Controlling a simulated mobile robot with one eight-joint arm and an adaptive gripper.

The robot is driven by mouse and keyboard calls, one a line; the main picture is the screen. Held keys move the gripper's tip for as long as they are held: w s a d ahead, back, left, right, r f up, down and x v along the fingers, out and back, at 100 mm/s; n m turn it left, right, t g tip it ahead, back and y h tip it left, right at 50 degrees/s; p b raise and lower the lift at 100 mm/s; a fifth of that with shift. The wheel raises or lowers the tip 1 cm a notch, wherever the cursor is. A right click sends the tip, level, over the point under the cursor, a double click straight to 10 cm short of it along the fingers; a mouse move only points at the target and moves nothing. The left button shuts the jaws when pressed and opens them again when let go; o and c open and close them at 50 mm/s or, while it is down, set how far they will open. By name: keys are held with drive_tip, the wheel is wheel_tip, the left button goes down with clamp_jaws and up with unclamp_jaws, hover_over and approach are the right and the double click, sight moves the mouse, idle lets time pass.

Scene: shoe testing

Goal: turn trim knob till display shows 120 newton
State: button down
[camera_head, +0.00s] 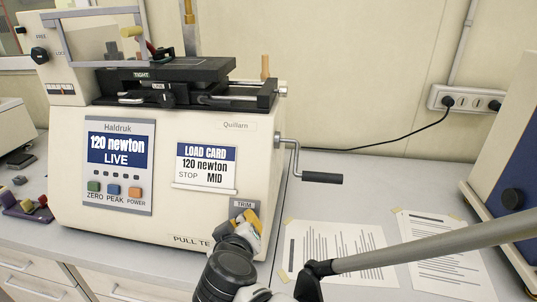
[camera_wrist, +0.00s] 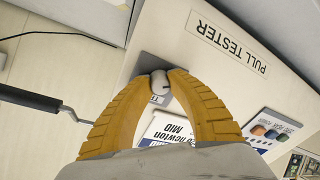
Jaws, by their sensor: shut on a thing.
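The cream pull tester (camera_head: 120,190) stands on the bench. Its display (camera_head: 117,149) reads "120 newton LIVE". A load card (camera_head: 206,165) beside it reads "120 newton STOP MID". The TRIM plate (camera_head: 244,204) is on the lower right of the front, and the knob is mostly hidden there by my gripper (camera_head: 250,222). In the wrist view the grey trim knob (camera_wrist: 159,84) sits between the yellow fingertips of my gripper (camera_wrist: 160,82), which are shut on it.
A crank handle (camera_head: 320,177) sticks out from the tester's right side. Printed sheets (camera_head: 335,250) lie on the bench to the right. A blue and cream machine (camera_head: 512,165) stands at the right edge. Small coloured blocks (camera_head: 25,208) lie at the far left.

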drive_tip(key=c, duration=1.2)
unclamp_jaws()
drive_tip(key=shift+d, duration=0.1)
drive_tip(key=v, duration=1.2)
drive_tip(key=shift+r, duration=0.1)
drive_tip(key=shift+w, duration=0.1)
drive_tip(key=d+f+m+g, duration=0.2)
drive_tip(key=d, duration=0.7)
drive_tip(key=s+d+f+m+g, duration=0.1)
drive_tip(key=d+f+m, duration=0.1)
drive_tip(key=d, duration=0.7)
drive_tip(key=d+f+m+g+h, duration=0.1)
drive_tip(key=d+m+g, duration=0.1)
drive_tip(key=d, duration=0.8)
drive_tip(key=shift+s+f+m+g, duration=0.15)
drive_tip(key=shift+f+m+g, duration=0.2)
drive_tip(key=shift+m, duration=0.45)
